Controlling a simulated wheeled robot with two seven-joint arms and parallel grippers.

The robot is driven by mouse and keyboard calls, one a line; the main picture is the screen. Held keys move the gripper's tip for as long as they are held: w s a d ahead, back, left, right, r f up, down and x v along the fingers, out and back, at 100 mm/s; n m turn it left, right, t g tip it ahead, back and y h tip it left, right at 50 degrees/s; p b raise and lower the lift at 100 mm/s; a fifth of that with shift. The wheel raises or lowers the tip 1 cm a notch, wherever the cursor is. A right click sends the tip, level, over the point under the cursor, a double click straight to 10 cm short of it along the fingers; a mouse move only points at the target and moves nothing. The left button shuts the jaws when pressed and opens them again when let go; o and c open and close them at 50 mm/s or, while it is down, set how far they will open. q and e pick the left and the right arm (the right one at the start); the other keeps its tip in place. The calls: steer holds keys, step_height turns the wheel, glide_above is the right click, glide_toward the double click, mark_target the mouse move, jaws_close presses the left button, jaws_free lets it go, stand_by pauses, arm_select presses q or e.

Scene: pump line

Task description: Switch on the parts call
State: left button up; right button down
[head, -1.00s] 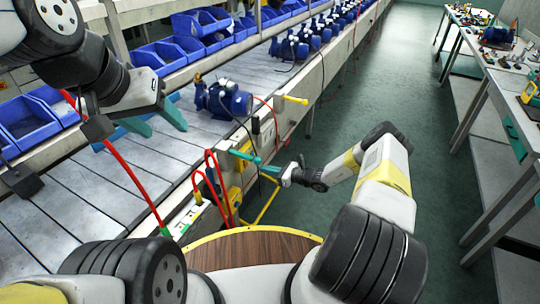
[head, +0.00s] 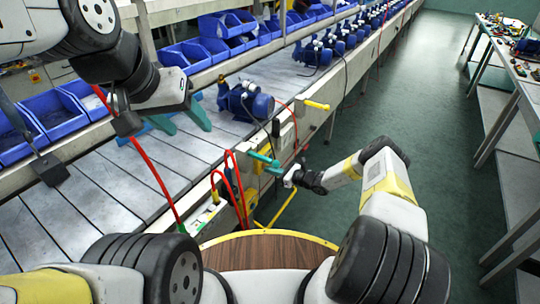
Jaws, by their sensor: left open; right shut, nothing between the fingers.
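My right gripper (head: 258,158) reaches the side of the conveyor line, its teal fingers shut and empty. Its fingertips are close to the line's side panel, by a black fitting (head: 276,128) and a yellow part (head: 262,160); I cannot tell whether they touch. Which of these small fittings is the parts call switch is too small to tell, and the fingers partly cover that area. My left gripper (head: 180,121) is open and empty above the conveyor at the left, its teal fingers spread apart.
A blue pump (head: 246,101) sits on the grey conveyor (head: 125,172). Red hoses (head: 236,185) loop up in front of the line's side. A yellow handle (head: 316,105) sticks out into the aisle. Blue bins (head: 50,118) stand behind. The green floor (head: 400,105) is clear; a workbench (head: 505,75) stands right.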

steer(key=shift+a+r, duration=0.1)
steer(key=s+d+f, duration=0.3)
steer(key=s+d, duration=0.4)
steer(key=d, duration=0.4)
steer(key=shift+s+d, duration=0.3)
steer(key=shift+d, duration=0.05)
steer(key=shift+r, duration=0.15)
